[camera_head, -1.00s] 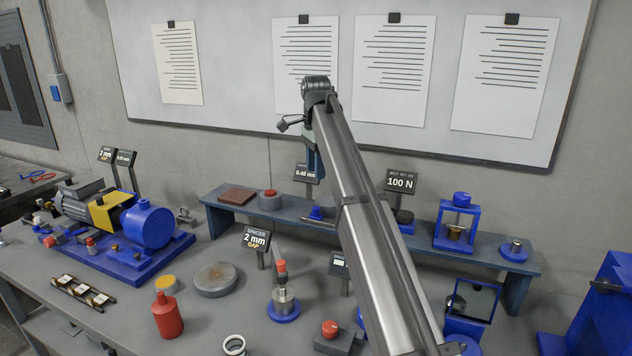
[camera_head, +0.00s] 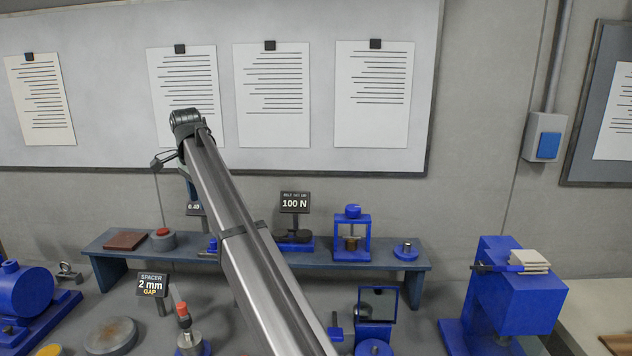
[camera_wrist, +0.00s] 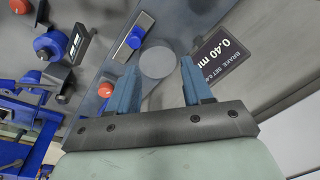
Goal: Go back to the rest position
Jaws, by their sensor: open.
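My gripper shows in the wrist view (camera_wrist: 160,85) with its two blue-grey fingers spread apart and nothing between them. Beyond the fingers lie a round grey disc (camera_wrist: 158,60) and a small blue part (camera_wrist: 135,38) on the grey shelf. A black sign reading 0.40 mm (camera_wrist: 228,50) stands to the right of the fingers. In the head view my arm reaches up and to the left across the middle, and its links largely hide the gripper near the sign marked 0.40.
A grey shelf (camera_head: 120,268) runs along the back of the bench, bearing a 100 N sign (camera_head: 294,202) and a blue press frame (camera_head: 352,248). A blue block stand (camera_head: 515,300) is at right. A whiteboard (camera_head: 300,20) hangs behind.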

